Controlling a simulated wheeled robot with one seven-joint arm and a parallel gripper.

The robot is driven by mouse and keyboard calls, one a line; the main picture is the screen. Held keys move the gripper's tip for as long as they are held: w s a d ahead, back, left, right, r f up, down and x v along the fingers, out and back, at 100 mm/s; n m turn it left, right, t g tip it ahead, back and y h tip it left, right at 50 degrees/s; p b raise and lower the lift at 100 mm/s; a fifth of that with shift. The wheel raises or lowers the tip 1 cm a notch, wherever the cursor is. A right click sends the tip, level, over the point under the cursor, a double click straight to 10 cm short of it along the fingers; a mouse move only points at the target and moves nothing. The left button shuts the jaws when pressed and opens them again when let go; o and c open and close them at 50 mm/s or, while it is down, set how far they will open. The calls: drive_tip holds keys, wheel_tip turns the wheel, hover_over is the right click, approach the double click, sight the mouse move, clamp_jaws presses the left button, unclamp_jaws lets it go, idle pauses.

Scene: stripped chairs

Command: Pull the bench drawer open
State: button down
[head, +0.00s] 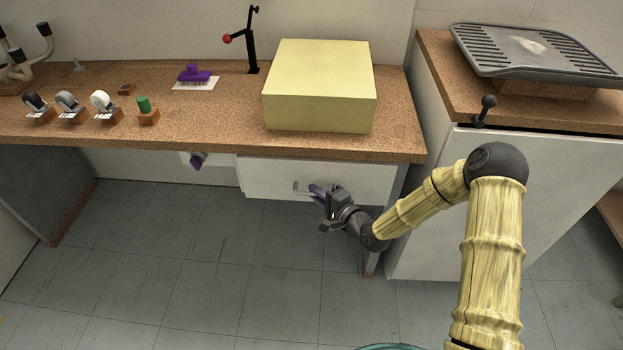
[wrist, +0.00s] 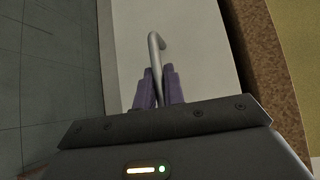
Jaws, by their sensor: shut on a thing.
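The bench drawer (head: 270,178) has a white front under the brown bench top (head: 205,137). Its front also shows in the wrist view (wrist: 205,55). A grey bar handle (head: 299,187) sits on the drawer front. In the wrist view the handle (wrist: 154,48) runs between the purple fingers. My gripper (head: 316,192) is at the handle's right part, its fingers shut on the bar. The fingertips also show in the wrist view (wrist: 159,86). How far the drawer stands out is hard to tell.
A large pale yellow box (head: 318,105) stands on the bench above the drawer. A white cabinet (head: 430,220) stands to the right, with a grey grooved tray (head: 535,52) on top. Tiled floor (head: 220,260) in front of the drawer is clear.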

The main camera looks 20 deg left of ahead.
drive_tip(key=s+d+p, duration=0.3)
drive_tip(key=s+p, duration=0.1)
drive_tip(key=s, duration=0.8)
drive_tip(key=s+d+p, duration=0.3)
drive_tip(key=s+p, duration=0.2)
drive_tip(key=s, duration=0.8)
drive_tip(key=c, duration=0.8)
unclamp_jaws()
idle(1.5)
drive_tip(key=shift+d, duration=0.1)
drive_tip(key=p+v, duration=0.4)
drive_tip(key=v, duration=0.2)
idle(0.6)
